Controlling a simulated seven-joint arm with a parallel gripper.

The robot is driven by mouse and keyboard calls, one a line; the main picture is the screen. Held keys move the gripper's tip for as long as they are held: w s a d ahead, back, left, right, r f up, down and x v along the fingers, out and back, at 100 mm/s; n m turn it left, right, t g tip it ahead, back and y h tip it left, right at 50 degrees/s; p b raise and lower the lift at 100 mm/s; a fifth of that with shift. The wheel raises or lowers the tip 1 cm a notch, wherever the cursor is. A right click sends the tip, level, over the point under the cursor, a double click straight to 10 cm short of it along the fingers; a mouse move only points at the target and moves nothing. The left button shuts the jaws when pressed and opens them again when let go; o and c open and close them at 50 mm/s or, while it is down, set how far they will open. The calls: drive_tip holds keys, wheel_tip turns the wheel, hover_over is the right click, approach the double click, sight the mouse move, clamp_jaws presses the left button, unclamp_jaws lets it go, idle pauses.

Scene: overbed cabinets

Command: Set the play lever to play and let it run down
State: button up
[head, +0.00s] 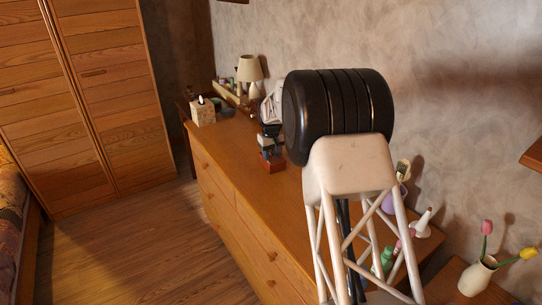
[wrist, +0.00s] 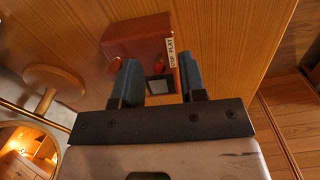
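A small red-brown wooden box (head: 272,164) stands on the dresser top, below my gripper. In the wrist view the box (wrist: 130,40) shows a pale label reading STOP PLAY (wrist: 172,53) along its right side. A small red part (wrist: 158,66) and a dark square part with a pale middle (wrist: 157,88) show between my fingers; I cannot tell whether either is the play lever or how the lever is set. My gripper (wrist: 159,64) has its two blue-grey fingers apart, with nothing visibly clamped. I cannot tell whether they touch the box.
The dresser (head: 225,155) has a tissue box (head: 202,111) and a lamp (head: 250,70) at its far end. A round stand (wrist: 52,82) and a gold-rimmed mirror (wrist: 30,145) are left in the wrist view. A tulip vase (head: 478,277) stands at right.

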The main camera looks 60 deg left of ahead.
drive_tip(key=shift+f, duration=0.3)
clamp_jaws()
drive_tip(key=shift+d+y, duration=0.15)
drive_tip(key=shift+y, duration=0.25)
drive_tip(key=shift+d+f+y, duration=0.1)
drive_tip(key=shift+d+y, duration=0.2)
drive_tip(key=shift+y, duration=0.6)
